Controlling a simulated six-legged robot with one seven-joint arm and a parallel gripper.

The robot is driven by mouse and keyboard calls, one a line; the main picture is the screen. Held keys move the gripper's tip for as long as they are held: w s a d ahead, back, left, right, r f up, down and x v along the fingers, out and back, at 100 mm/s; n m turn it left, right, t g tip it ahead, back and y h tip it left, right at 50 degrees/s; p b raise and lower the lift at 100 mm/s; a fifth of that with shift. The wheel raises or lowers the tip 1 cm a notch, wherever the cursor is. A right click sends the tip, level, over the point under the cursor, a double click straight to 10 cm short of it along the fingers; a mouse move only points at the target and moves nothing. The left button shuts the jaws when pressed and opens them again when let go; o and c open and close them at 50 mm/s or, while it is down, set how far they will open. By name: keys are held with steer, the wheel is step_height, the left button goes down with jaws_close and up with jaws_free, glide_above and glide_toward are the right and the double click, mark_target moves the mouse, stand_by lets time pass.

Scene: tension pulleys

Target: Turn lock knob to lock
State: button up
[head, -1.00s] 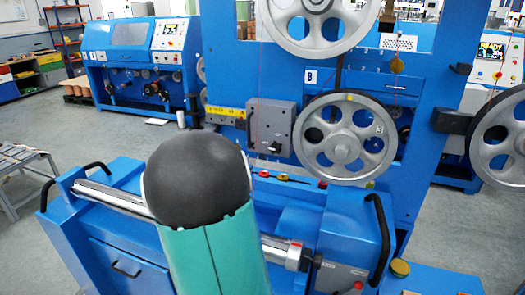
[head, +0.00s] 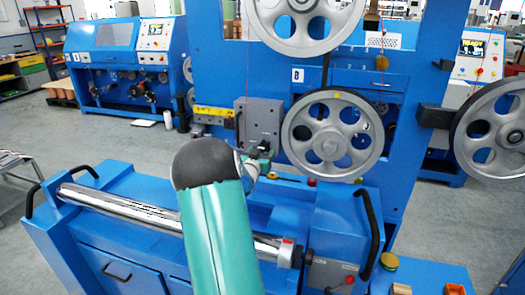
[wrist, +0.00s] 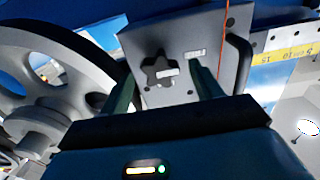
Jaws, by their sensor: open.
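My gripper (wrist: 161,76) is open, with one finger on each side of the knob in that view. The fingers look apart from the knob; how far they are from the panel I cannot tell. In the head view the grey panel (head: 270,118) is on the blue frame, and my gripper (head: 262,153) is at its lower edge. The knob cannot be made out there.
A black handle (wrist: 239,65) stands right of the knob in the wrist view, with a thin red line crossing near it. A large spoked pulley (head: 332,137) is close to my gripper's right in the head view. A steel roller (head: 140,214) lies in front.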

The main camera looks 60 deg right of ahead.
steer(key=shift+w+d, duration=0.2)
steer(key=shift+d, duration=0.7)
steer(key=c, duration=0.9)
steer(key=shift+c, duration=0.2)
